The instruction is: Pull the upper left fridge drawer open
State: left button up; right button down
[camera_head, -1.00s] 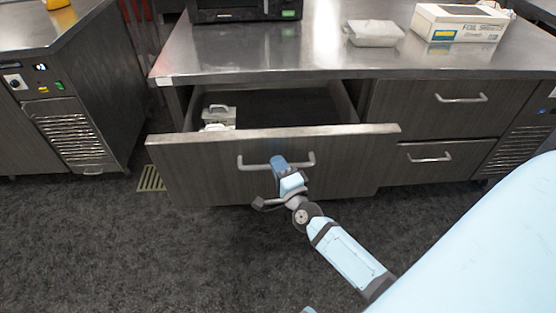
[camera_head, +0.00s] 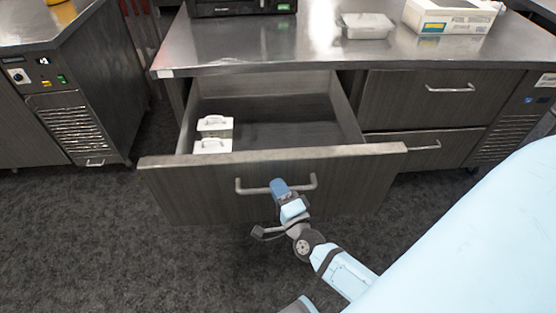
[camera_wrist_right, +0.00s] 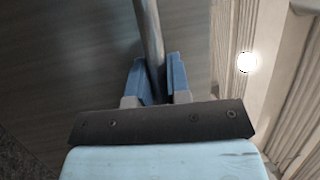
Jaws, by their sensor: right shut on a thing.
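The upper left drawer (camera_head: 190,195) has a dark wood-grain front and stands well out from the counter. Its inside shows, with white handled containers (camera_head: 213,124) at its left. My right gripper (camera_head: 280,190) is shut on the drawer's metal bar handle (camera_head: 250,190), near the middle of the bar. In the right wrist view the handle bar (camera_wrist_right: 150,35) runs between the two blue fingers of the gripper (camera_wrist_right: 157,80).
Two shut drawers (camera_head: 415,100) are at the right. Another cabinet (camera_head: 70,110) stands left across an aisle. The dark floor in front is clear.

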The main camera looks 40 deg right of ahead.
jog(key=c, duration=1.1)
grip_release()
pick_arm(q)
jog(key=shift+r, duration=0.1)
